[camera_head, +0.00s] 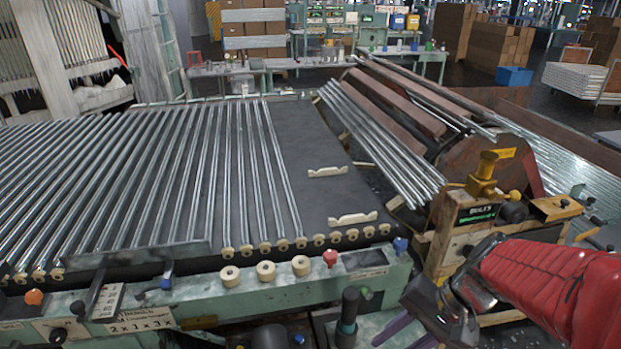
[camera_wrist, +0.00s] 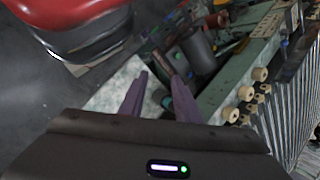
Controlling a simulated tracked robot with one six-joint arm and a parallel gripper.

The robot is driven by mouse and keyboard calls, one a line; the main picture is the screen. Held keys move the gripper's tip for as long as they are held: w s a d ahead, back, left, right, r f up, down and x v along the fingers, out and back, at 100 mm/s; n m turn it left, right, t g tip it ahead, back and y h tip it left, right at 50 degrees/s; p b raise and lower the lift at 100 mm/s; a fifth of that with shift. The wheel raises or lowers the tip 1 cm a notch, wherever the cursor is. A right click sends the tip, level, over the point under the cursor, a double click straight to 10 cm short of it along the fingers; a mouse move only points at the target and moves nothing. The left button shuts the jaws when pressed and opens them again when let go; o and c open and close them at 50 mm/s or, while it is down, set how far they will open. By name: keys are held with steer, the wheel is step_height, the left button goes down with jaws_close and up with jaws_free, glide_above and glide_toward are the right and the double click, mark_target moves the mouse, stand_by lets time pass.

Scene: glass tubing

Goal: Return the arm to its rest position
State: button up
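My red arm (camera_head: 550,285) reaches in from the right edge of the head view, with a dark wrist (camera_head: 440,312) at its end. My gripper (camera_head: 392,340) has purple fingers, low in the head view, in front of the green machine frame. In the wrist view the two purple fingers of my gripper (camera_wrist: 158,76) stand apart with nothing between them. A pale mottled surface and part of the green machine show beyond them.
Glass tubes (camera_head: 150,180) lie in rows on the machine bed, beside a bare dark strip (camera_head: 310,150). A yellow-topped unit (camera_head: 478,205) stands near my arm. Knobs and a dark upright handle (camera_head: 348,315) line the front. Open grey floor (camera_wrist: 40,100) shows in the wrist view.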

step_height(320, 180, up, 10)
steer(key=s+n+t+h, duration=0.2)
steer(key=n+t+h, duration=0.3)
steer(key=n, duration=0.2)
steer(key=shift+s+d+r+h, duration=0.15)
steer(key=shift+s+r+h, duration=0.05)
steer(key=shift+s+h, duration=0.1)
